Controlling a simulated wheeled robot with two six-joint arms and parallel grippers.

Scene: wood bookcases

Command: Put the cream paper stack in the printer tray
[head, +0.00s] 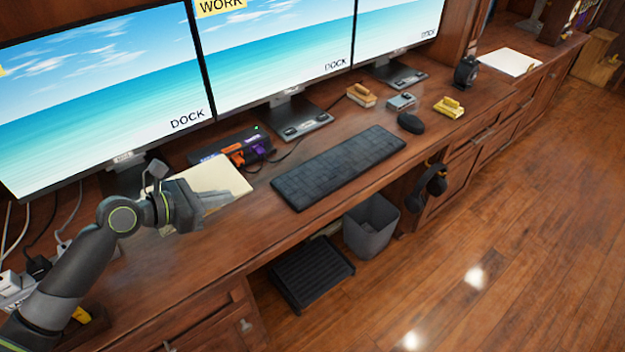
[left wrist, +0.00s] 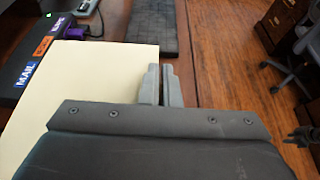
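The cream paper stack (head: 222,180) lies on the desk left of the keyboard, in front of a black box. In the left wrist view the stack (left wrist: 85,75) fills much of the left side. My left gripper (head: 190,208) is over the stack's near left part, hiding some of it. Its fingers (left wrist: 162,85) are together with only a thin line between them, at the stack's right edge; I see no paper pinched between them. A dark shape (left wrist: 303,136) at the right of the wrist view may be my right gripper. I cannot make out a printer tray.
The black keyboard (head: 338,167), mouse (head: 411,123) and black labelled box (head: 230,147) are nearby. Three monitors stand behind. Below the desk are a grey bin (head: 371,226) and a black ridged slab (head: 311,273). White paper (head: 510,62) lies far right. The right floor is clear.

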